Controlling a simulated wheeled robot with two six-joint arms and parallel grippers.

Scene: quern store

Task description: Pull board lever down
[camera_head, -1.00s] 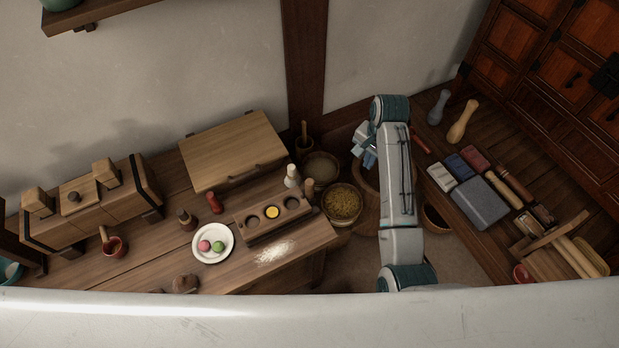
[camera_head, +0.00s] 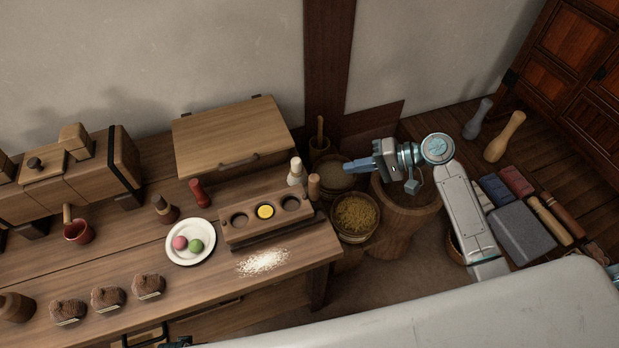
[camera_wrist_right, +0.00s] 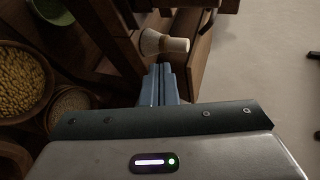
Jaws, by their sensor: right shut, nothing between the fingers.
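A wooden board with three round wells (camera_head: 265,221) sits near the right end of the workbench. Its middle well holds a yellow disc. A short wooden peg (camera_head: 314,187) stands at its right end; I cannot tell whether this is the lever. My right gripper (camera_head: 348,166) is shut and empty, to the right of the peg and apart from it, its fingers pointing left. In the right wrist view, the shut fingers (camera_wrist_right: 163,72) point toward the bench, just below a pale whisk-like object (camera_wrist_right: 162,43).
A white whisk-like object (camera_head: 296,173) stands beside the peg. A bowl of yellow grain (camera_head: 355,216) and a wooden stump (camera_head: 405,228) are below my right arm.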

